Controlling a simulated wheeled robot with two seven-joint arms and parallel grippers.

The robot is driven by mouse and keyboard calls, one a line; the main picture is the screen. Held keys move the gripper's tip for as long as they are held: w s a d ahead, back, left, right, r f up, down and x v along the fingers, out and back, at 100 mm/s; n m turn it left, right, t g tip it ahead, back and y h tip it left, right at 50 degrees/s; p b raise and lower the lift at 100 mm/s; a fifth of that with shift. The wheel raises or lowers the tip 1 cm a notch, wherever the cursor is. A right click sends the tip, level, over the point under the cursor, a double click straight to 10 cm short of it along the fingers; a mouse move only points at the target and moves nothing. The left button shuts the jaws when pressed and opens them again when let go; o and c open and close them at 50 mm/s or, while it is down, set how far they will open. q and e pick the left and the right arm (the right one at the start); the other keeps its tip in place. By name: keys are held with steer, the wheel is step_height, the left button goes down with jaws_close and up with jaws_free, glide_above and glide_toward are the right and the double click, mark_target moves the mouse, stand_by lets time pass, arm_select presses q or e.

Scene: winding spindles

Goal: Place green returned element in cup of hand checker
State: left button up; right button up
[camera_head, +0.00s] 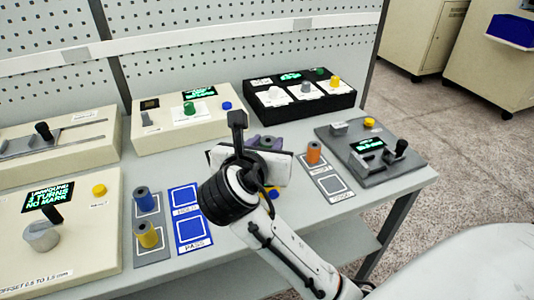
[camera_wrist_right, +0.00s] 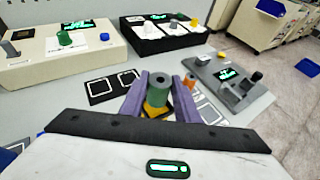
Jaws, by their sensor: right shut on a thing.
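My right gripper (camera_head: 266,143), with purple fingers, is over the middle of the table. In the wrist view its fingers stand on either side of a grey-green hollow spindle (camera_wrist_right: 156,82) and are shut on it. Yellow shows at the spindle's lower end; whether it belongs to the spindle I cannot tell. In the head view the arm mostly hides the spindle. A grey device (camera_head: 372,150) with a green display and black lever, likely the hand checker, stands to the right, apart from the gripper. I cannot make out its cup clearly. My left gripper is not in view.
An orange spindle (camera_head: 313,153) stands on a grey outlined card (camera_head: 335,186) beside the gripper. A cream box (camera_head: 160,132) with a green part (camera_head: 189,108) and a black box (camera_head: 299,103) stand behind. Blue cards (camera_head: 190,228) and two spindles are at left.

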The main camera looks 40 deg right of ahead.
steer(key=shift+f, duration=1.3)
steer(key=shift+f, duration=0.2)
steer(key=o, duration=1)
steer(key=shift+o, duration=0.2)
steer(key=shift+r, duration=0.15)
steer(key=shift+s+a+r, duration=0.15)
steer(key=v, duration=0.7)
